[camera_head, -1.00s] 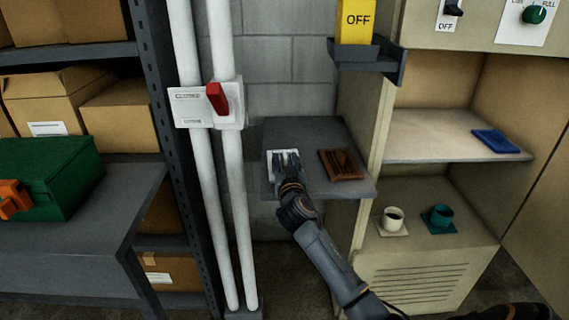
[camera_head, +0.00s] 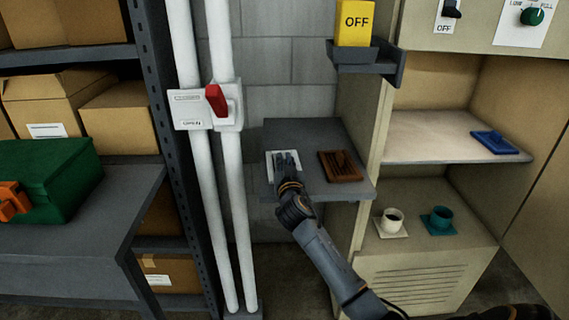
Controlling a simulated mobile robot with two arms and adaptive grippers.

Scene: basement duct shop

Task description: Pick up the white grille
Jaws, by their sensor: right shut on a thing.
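The white grille (camera_head: 270,171) lies on the left part of a small grey shelf, partly hidden under my right gripper (camera_head: 286,160). My right gripper reaches down over it from the lower right and is shut on it. I cannot tell whether the grille is clear of the shelf surface. My left gripper is not in view.
A brown grille (camera_head: 341,166) lies right of the white one on the grey shelf (camera_head: 310,135). White pipes with a red-handled switch (camera_head: 217,100) stand close on the left.

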